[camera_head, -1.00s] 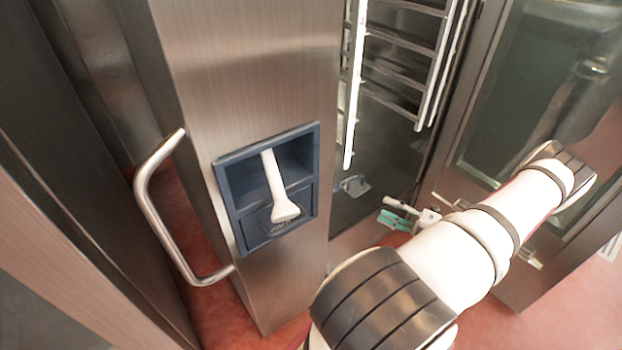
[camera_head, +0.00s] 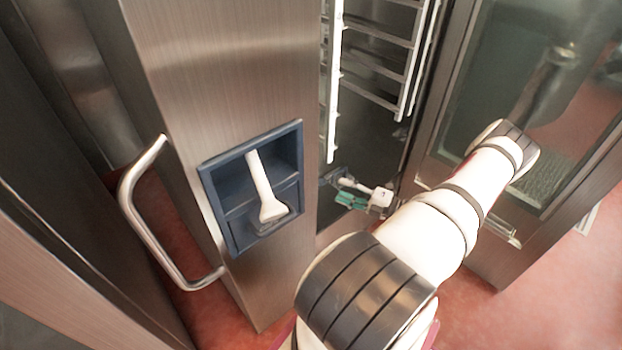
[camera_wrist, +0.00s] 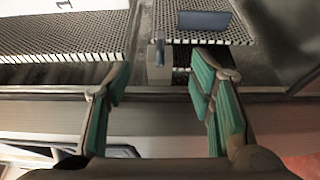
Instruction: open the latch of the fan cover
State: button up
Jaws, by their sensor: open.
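My gripper (camera_head: 352,198) is open, its teal finger pads low inside the opening beyond the steel post. In the wrist view my gripper (camera_wrist: 160,80) has its two fingers spread apart with nothing between the pads. A small grey-blue tab (camera_wrist: 159,48), which looks like the latch, stands on a pale block just beyond the fingertips, roughly centred between them. A perforated dark panel (camera_wrist: 60,32), perhaps the fan cover, lies behind it. I cannot tell from the head view how the tab sits, as my arm and gripper crowd that spot.
A steel post (camera_head: 220,75) carries a blue recessed panel with a white lever (camera_head: 264,190). A curved door handle (camera_head: 140,210) sticks out at left. White rack rails (camera_head: 335,80) stand inside the opening. A glass door (camera_head: 530,100) is at right. A blue plate (camera_wrist: 204,20) lies beyond the tab.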

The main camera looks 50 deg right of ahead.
jog(key=shift+w+a, duration=0.25)
jog(key=shift+w, duration=1.15)
jog(key=shift+w+a, duration=0.2)
jog(key=shift+w, duration=1.2)
jog(key=shift+w, duration=0.1)
grip_shut()
